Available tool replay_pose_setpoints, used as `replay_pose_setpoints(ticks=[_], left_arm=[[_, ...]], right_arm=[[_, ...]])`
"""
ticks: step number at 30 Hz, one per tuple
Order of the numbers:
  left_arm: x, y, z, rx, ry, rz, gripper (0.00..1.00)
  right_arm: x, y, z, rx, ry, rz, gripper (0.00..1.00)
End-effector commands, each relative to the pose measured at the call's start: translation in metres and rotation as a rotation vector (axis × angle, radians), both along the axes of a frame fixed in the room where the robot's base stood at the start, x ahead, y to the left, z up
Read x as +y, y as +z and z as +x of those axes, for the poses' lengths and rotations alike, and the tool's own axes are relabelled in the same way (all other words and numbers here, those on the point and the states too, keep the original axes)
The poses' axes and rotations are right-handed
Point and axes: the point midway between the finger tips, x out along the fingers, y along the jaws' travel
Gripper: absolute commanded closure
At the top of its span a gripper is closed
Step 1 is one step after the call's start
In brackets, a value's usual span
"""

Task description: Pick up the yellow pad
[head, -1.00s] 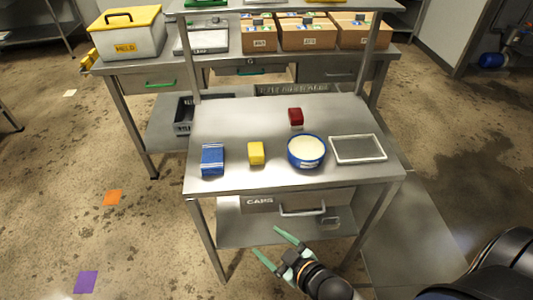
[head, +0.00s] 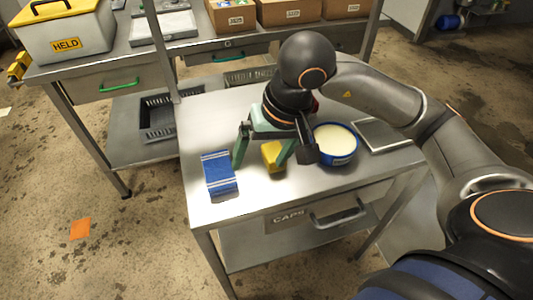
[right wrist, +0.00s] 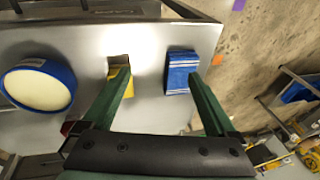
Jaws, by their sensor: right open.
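The yellow pad (head: 272,154) lies on the metal table (head: 262,205), between a blue pack and a blue round tub. My right gripper (head: 262,160) is open above the table, with green fingers. I cannot tell whether that finger touches the pad. My left gripper is not in view.
The blue pack (head: 219,174) is left of the pad. A red block (head: 315,105) is mostly hidden behind my arm. The table's front edge is clear.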

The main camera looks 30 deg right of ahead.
Motion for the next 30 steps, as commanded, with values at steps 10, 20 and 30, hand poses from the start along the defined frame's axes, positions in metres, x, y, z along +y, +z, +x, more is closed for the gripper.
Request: replay_pose_setpoints(ticks=[10,20,30], left_arm=[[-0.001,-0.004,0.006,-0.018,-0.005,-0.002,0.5],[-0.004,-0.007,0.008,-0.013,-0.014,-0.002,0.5],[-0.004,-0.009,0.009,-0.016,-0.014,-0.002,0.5]], right_arm=[[-0.061,0.004,0.024,-0.147,0.004,-0.283,0.07],[-0.065,-0.042,0.043,-0.148,0.005,-0.277,0.07],[-0.07,-0.077,0.047,-0.144,0.005,-0.277,0.07]])
